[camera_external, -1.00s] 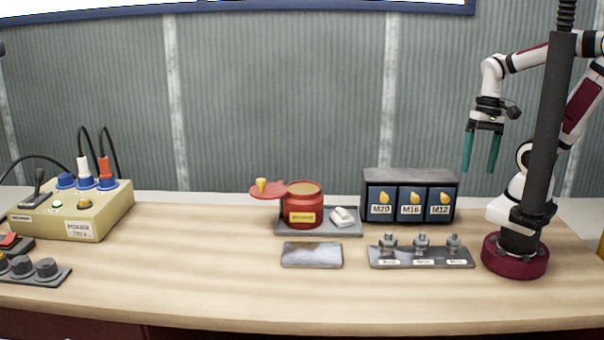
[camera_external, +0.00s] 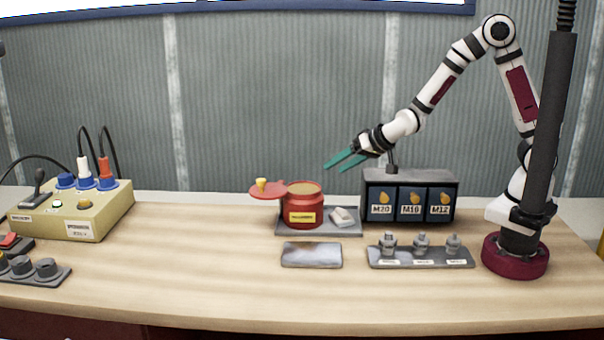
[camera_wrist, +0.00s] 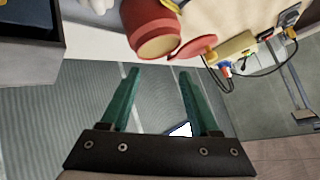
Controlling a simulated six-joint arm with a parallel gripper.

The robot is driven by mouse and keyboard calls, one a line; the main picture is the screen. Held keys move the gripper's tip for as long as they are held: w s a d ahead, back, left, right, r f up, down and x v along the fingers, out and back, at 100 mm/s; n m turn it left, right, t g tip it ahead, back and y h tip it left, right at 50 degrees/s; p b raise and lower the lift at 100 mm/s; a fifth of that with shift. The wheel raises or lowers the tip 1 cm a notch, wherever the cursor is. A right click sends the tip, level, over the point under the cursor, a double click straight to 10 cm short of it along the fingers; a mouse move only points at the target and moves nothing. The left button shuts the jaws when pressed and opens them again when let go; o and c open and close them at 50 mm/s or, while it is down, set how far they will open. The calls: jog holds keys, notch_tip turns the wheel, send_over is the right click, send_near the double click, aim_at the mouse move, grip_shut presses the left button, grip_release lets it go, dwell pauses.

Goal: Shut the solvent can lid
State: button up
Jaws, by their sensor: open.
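The red solvent can (camera_external: 303,208) stands upright on a grey tray (camera_external: 345,229), its top uncovered. Its red lid (camera_external: 268,193) is swung out to the left side of the can, with a yellow knob (camera_external: 261,185) on top. My gripper (camera_external: 335,163) is open and empty, above and to the right of the can, its green fingers pointing left and slightly down. In the wrist view the can (camera_wrist: 155,28) and lid (camera_wrist: 197,48) lie beyond the fingertips (camera_wrist: 160,72), apart from them.
A pale block (camera_external: 343,216) lies on the tray right of the can. A dark drawer rack (camera_external: 455,177) stands to the right, below my wrist. A metal plate (camera_external: 311,255) and a bolt holder (camera_external: 420,260) lie in front. A control box (camera_external: 85,215) stands far left.

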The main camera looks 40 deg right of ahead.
jog(key=w+a+f+n+t, duration=0.2)
jog(key=a+f+t, duration=0.2)
jog(key=a, duration=0.3)
jog(key=n+t+y, duration=0.1)
jog(key=n+t, duration=0.2)
jog(key=t, duration=0.1)
send_near(264, 183)
jog(key=x, duration=1.1)
jog(key=shift+w, duration=0.15)
grip_shut()
